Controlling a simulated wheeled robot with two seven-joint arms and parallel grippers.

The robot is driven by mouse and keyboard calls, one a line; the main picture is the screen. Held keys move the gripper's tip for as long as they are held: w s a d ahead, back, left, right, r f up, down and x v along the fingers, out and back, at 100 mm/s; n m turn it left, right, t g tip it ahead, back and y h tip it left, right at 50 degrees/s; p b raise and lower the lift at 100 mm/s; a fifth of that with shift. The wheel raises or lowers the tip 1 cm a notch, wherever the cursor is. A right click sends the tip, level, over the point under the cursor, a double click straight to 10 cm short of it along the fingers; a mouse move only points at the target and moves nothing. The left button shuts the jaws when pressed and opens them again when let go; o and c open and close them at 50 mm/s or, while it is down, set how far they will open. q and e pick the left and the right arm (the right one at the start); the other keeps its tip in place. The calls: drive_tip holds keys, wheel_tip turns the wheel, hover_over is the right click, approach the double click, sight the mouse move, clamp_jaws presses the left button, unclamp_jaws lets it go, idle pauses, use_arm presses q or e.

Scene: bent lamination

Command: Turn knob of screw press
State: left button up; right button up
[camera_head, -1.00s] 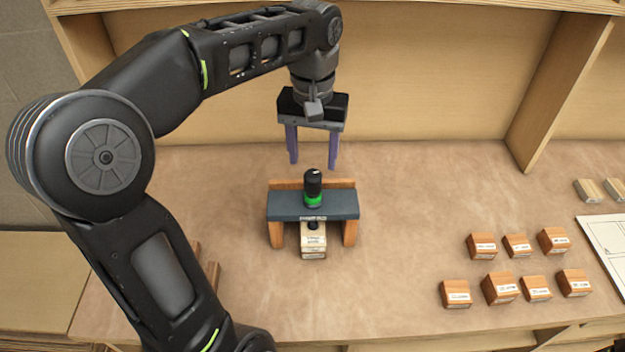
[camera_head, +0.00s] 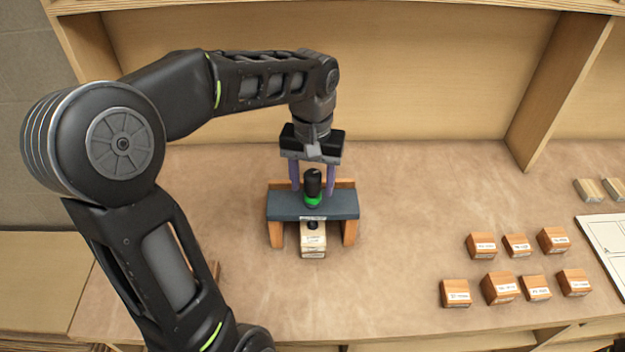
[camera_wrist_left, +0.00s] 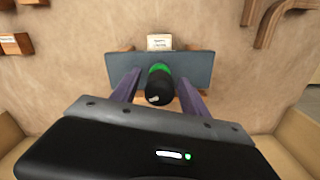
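The screw press (camera_head: 285,207) stands at the middle of the bench, with a dark grey top beam on wooden legs. Its black knob (camera_head: 313,183) with a green ring rises from the beam. A pale labelled block (camera_head: 313,240) sits under the screw, at the front of the press. My left gripper (camera_head: 313,192) is open, pointing down, with its purple fingers apart on either side of the knob in the head view. In the left wrist view the knob (camera_wrist_left: 160,88) shows between the fingertips, with no visible contact. My right gripper is out of view.
Several small labelled wooden blocks (camera_head: 502,288) stand to the right. A white sheet (camera_head: 606,240) and two pale blocks (camera_head: 590,190) lie at the far right. Curved wooden pieces (camera_wrist_left: 283,18) show in the left wrist view. A wooden back panel (camera_head: 420,80) closes the bench behind.

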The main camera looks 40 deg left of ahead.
use_arm(q)
clamp_jaws()
idle(0.3)
drive_tip(key=m, duration=0.4)
drive_tip(key=shift+m, duration=0.4)
drive_tip(key=shift+o, duration=0.7)
unclamp_jaws()
drive_tip(key=shift+r, duration=0.1)
